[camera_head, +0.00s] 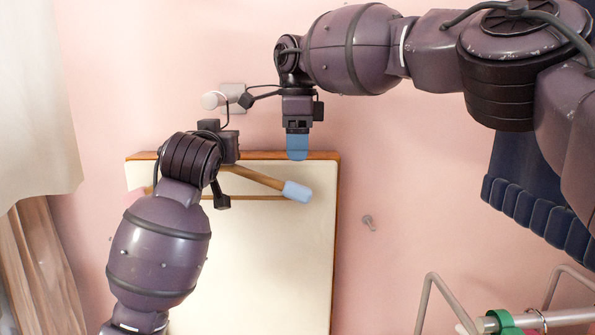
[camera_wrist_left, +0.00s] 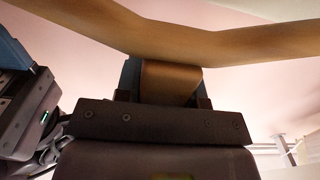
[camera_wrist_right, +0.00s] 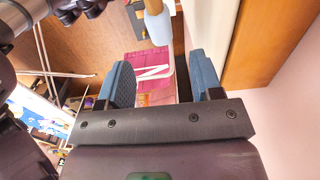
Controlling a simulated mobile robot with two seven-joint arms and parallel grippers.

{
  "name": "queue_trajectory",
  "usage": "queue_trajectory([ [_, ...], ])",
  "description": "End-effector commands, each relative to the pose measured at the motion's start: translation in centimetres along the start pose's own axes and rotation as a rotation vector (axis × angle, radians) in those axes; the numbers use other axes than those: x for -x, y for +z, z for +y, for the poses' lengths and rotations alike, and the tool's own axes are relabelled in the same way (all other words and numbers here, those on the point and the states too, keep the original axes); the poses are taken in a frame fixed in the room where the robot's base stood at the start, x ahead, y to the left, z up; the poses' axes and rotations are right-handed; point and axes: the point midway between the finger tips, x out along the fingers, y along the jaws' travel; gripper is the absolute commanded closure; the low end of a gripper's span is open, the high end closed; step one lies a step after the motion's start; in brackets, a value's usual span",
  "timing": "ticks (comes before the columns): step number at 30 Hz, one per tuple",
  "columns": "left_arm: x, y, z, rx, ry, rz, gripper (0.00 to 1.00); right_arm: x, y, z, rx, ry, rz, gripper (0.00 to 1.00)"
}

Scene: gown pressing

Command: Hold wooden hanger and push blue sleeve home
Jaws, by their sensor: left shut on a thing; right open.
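The wooden hanger (camera_head: 255,177) is in front of the cream board, its right arm sloping down to the right. My left gripper (camera_wrist_left: 170,82) is shut on the hanger's wood near its middle. The light blue sleeve (camera_head: 297,191) sits around the end of the hanger's right arm; how far on it is I cannot tell. The sleeve also shows in the right wrist view (camera_wrist_right: 158,28), at the top, beyond the fingertips. My right gripper (camera_head: 297,150) is open and empty, just above the sleeve in the head view and apart from it. The hanger's left part is mostly hidden by my left arm.
The cream board (camera_head: 270,260) with a wooden edge stands behind the hanger. A grey wall peg (camera_head: 214,100) is above it and a small hook (camera_head: 368,221) to its right. A metal rail with a green ring (camera_head: 500,322) is at lower right. A curtain (camera_head: 35,100) hangs at left.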

Motion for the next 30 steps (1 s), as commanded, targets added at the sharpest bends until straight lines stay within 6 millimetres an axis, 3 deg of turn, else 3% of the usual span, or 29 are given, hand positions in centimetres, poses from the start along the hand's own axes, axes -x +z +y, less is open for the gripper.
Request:
queue_trajectory([
  [3, 0.0, 0.0, 0.0, 0.0, 0.0, -0.001, 0.93, 1.7, 0.1, 0.0, 0.0, 0.001, -0.001, 0.4],
  [9, 0.0, 0.0, 0.0, 0.0, 0.0, -0.001, 0.93, 3.2, 0.0, 0.0, 0.0, 0.0, 0.0, 0.4],
  [30, 0.0, 0.0, 0.0, 0.0, 0.0, 0.0, 0.93, 3.5, 0.0, 0.0, 0.001, 0.001, 0.0, 0.4],
])
